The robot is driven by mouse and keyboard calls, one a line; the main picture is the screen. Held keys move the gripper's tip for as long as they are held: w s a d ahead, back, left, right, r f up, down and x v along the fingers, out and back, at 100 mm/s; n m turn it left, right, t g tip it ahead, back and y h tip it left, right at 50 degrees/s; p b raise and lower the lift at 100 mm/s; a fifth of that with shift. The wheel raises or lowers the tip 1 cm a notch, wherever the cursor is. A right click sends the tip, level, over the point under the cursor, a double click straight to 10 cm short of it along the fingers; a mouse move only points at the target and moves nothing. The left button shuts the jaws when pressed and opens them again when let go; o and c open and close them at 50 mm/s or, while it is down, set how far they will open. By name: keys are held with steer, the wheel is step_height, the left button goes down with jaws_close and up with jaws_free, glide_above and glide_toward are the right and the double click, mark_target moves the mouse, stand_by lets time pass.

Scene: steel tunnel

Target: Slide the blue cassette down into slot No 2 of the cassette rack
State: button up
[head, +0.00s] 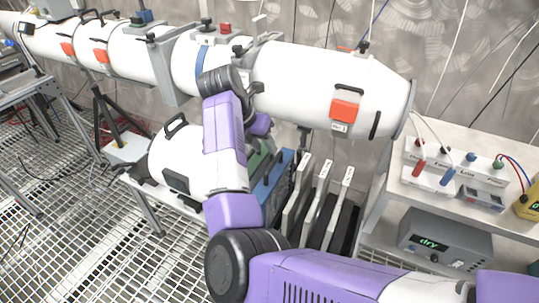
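A blue upright panel (278,175), which may be the blue cassette, shows just right of my purple arm, with a green piece beside it at left. My arm hides part of both. The cassette rack (325,178) stands to the right, with several pale upright dividers and dark gaps between them. Small labels sit on the divider tops, too small to read. My arm rises in front and bends over at the top. A purple part of my wrist (262,125) shows behind it, above the blue panel. My fingertips are hidden, so I cannot tell whether they hold anything.
A long white tube (320,85) with orange tags runs across behind and above the rack. A white bench (460,145) with electrical boxes and a grey "dry" unit (450,240) stands at right. A white vessel (180,160) is left of my arm. The floor is metal grating.

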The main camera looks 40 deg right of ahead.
steer(key=s+d+r+g+h, duration=0.2)
steer(key=s+d+h, duration=0.5)
steer(key=s+d, duration=0.4)
steer(key=s+d+r+n+t+h, duration=0.2)
steer(key=s+r+n+t+h, duration=0.1)
steer(key=s+r+n+h, duration=0.7)
steer(key=s+a+f+n+t+y, duration=0.2)
steer(key=a+n+t+y, duration=0.3)
steer(key=a+n+t, duration=0.55)
steer(key=s+a+f+n+t+y, duration=0.15)
steer(key=a+n+t+y, duration=0.5)
steer(key=n+t, duration=0.65)
steer(key=s+a+f+n+g+y, duration=0.4)
steer(key=s+a+f+n+y, duration=0.1)
steer(key=s+a+n, duration=0.3)
steer(key=s+a+f+n+g+y, duration=0.4)
steer(key=s+a+n+g+y, duration=0.1)
steer(key=s+a+n, duration=0.3)
steer(key=shift+a+f, duration=0.4)
steer(key=shift+a, duration=0.1)
